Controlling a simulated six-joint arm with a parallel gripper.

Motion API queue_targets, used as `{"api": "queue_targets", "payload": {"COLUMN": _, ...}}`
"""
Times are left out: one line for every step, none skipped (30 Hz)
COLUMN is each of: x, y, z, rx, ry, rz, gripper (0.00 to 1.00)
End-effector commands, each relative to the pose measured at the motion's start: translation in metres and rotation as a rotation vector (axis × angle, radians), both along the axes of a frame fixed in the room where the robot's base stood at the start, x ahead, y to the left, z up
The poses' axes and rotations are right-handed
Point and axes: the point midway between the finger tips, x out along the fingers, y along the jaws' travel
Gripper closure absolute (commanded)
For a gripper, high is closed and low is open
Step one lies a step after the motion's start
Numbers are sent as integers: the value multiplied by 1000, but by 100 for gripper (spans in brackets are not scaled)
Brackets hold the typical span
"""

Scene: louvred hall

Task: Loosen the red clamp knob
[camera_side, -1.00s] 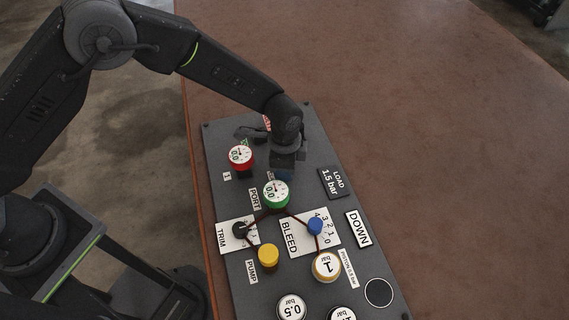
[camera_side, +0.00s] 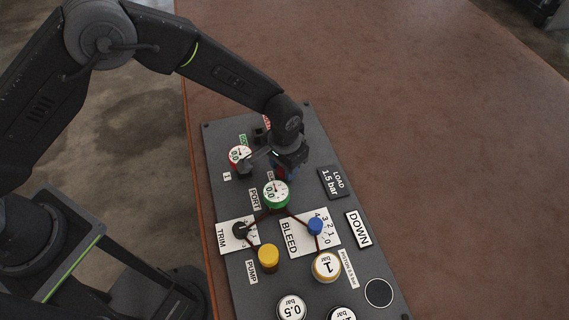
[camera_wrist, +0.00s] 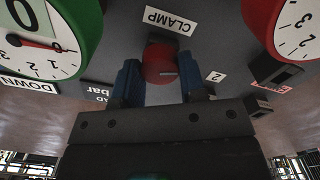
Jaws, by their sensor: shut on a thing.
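The red clamp knob (camera_wrist: 162,64) lies between the two blue fingers of my gripper (camera_wrist: 160,84) in the wrist view, just by the CLAMP label (camera_wrist: 168,20). A short pale line marks its face. My gripper is shut on the knob. In the side view my gripper (camera_side: 283,170) is low over the upper part of the dark panel (camera_side: 222,134). Only a little of the red knob (camera_side: 281,173) shows there, between the blue fingertips.
The red-rimmed gauge (camera_side: 240,156) and green-rimmed gauge (camera_side: 276,193) stand close to my gripper. Farther down are a black TRIM knob (camera_side: 240,230), a blue BLEED knob (camera_side: 315,226), a yellow PUMP knob (camera_side: 268,254) and round weights. The brown tabletop (camera_side: 450,150) right of the panel is clear.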

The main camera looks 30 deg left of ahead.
Motion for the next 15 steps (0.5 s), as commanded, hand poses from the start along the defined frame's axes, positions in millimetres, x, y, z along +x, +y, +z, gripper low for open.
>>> {"api": "queue_targets", "payload": {"x": 1, "y": -1, "z": 1, "rx": -3, "ry": -3, "rz": 31, "gripper": 86}}
{"api": "queue_targets", "payload": {"x": 1, "y": -1, "z": 1, "rx": -3, "ry": -3, "rz": 49, "gripper": 86}}
{"api": "queue_targets", "payload": {"x": 1, "y": -1, "z": 1, "rx": -3, "ry": -3, "rz": 70, "gripper": 86}}
{"api": "queue_targets", "payload": {"x": 1, "y": -1, "z": 1, "rx": -3, "ry": -3, "rz": 86, "gripper": 86}}
{"api": "queue_targets", "payload": {"x": 1, "y": -1, "z": 1, "rx": -3, "ry": -3, "rz": 99, "gripper": 86}}
{"api": "queue_targets", "payload": {"x": 1, "y": -1, "z": 1, "rx": -3, "ry": -3, "rz": 117, "gripper": 86}}
{"api": "queue_targets", "payload": {"x": 1, "y": -1, "z": 1, "rx": -3, "ry": -4, "rz": 128, "gripper": 86}}
{"api": "queue_targets", "payload": {"x": 1, "y": -1, "z": 1, "rx": -3, "ry": -4, "rz": 139, "gripper": 86}}
{"api": "queue_targets", "payload": {"x": 1, "y": -1, "z": 1, "rx": -3, "ry": -4, "rz": 151, "gripper": 86}}
{"api": "queue_targets", "payload": {"x": 1, "y": -1, "z": 1, "rx": -3, "ry": -4, "rz": 158, "gripper": 86}}
{"api": "queue_targets", "payload": {"x": 1, "y": -1, "z": 1, "rx": -3, "ry": -4, "rz": 166, "gripper": 86}}
{"api": "queue_targets", "payload": {"x": 1, "y": -1, "z": 1, "rx": -3, "ry": -4, "rz": 174, "gripper": 86}}
{"api": "queue_targets", "payload": {"x": 1, "y": -1, "z": 1, "rx": -3, "ry": -4, "rz": 179, "gripper": 86}}
{"api": "queue_targets", "payload": {"x": 1, "y": -1, "z": 1, "rx": -3, "ry": -4, "rz": 182, "gripper": 86}}
{"api": "queue_targets", "payload": {"x": 1, "y": -1, "z": 1, "rx": -3, "ry": -4, "rz": 186, "gripper": 86}}
